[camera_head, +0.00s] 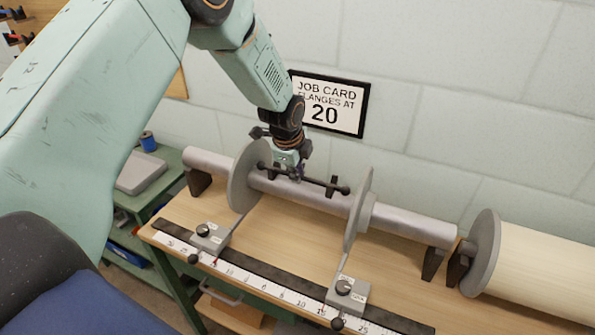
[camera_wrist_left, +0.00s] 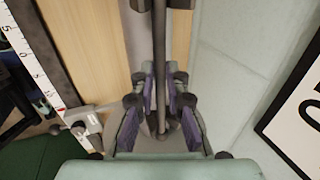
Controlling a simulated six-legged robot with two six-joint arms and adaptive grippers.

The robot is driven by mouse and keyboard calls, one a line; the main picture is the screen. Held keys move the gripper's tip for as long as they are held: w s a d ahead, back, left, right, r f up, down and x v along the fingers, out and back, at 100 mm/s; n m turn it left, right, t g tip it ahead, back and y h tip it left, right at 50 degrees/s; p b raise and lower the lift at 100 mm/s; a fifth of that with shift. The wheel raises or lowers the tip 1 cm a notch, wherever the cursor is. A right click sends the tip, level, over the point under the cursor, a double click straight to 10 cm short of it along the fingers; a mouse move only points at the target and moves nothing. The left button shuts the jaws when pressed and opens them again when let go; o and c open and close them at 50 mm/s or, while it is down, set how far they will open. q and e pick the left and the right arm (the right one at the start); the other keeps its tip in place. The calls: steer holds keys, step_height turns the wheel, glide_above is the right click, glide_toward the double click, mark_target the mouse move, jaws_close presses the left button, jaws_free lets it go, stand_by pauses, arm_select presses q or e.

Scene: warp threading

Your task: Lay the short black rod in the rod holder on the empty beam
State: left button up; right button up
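The short black rod (camera_head: 318,183), with a ball at each end, lies along the empty beam (camera_head: 408,226) between its two flanges. A dark upright bracket of the rod holder (camera_head: 333,184) shows at the rod's right part; the rest is hidden by my gripper. I cannot tell whether the rod rests in it. My left gripper (camera_head: 287,171) points down over the beam, near the left flange, around the rod's left part. My right gripper is not in view.
The left flange (camera_head: 240,185) and right flange (camera_head: 358,213) stand close on either side. A ruler (camera_head: 258,283) with two grey sliding blocks runs along the bench front. A cream-wound beam (camera_head: 540,265) lies at the right. A job card (camera_head: 330,104) reading 20 hangs behind.

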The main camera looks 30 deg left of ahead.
arm_select(q)
steer(key=o, duration=0.3)
steer(key=shift+w, duration=0.1)
steer(key=shift+o, duration=0.7)
steer(key=shift+d, duration=0.25)
steer(key=shift+a+r, duration=0.1)
steer(key=shift+a, duration=0.05)
steer(key=shift+r, duration=0.25)
steer(key=v, duration=1.1)
